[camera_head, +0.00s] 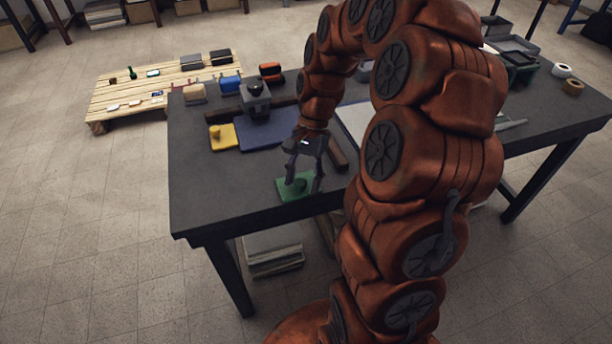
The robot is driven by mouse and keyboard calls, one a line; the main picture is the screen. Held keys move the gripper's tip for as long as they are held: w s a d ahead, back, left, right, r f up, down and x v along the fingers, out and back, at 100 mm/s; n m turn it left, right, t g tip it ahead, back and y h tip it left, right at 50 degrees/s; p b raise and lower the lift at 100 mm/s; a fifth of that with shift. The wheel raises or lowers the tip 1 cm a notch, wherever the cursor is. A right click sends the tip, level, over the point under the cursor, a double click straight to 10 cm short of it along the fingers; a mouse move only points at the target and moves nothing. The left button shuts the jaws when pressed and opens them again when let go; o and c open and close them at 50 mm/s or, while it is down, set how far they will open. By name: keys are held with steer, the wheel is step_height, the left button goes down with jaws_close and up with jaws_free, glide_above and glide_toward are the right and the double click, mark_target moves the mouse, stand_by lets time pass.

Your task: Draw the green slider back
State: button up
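The green slider (290,193) is a flat green plate with a raised green part on it. It lies on the dark table (215,205) close to the front edge. My gripper (304,183) points down over the plate, with its dark fingers spread to either side of the raised part. I cannot tell whether the fingers touch it. The fingers and my arm hide some of the slider's right side.
A yellow block (223,137) and a blue plate (268,135) lie behind the slider. A dark device (256,100) stands at the blue plate. Several small boxes line the back edge. The table's left front is bare. A wooden pallet (112,102) stands beyond.

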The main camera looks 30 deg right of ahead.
mark_target(311, 178)
steer(key=shift+w, duration=0.1)
steer(key=shift+w+d+r, duration=0.2)
steer(key=shift+r, duration=0.3)
steer(key=v, duration=1.1)
steer(key=shift+s+a, duration=0.1)
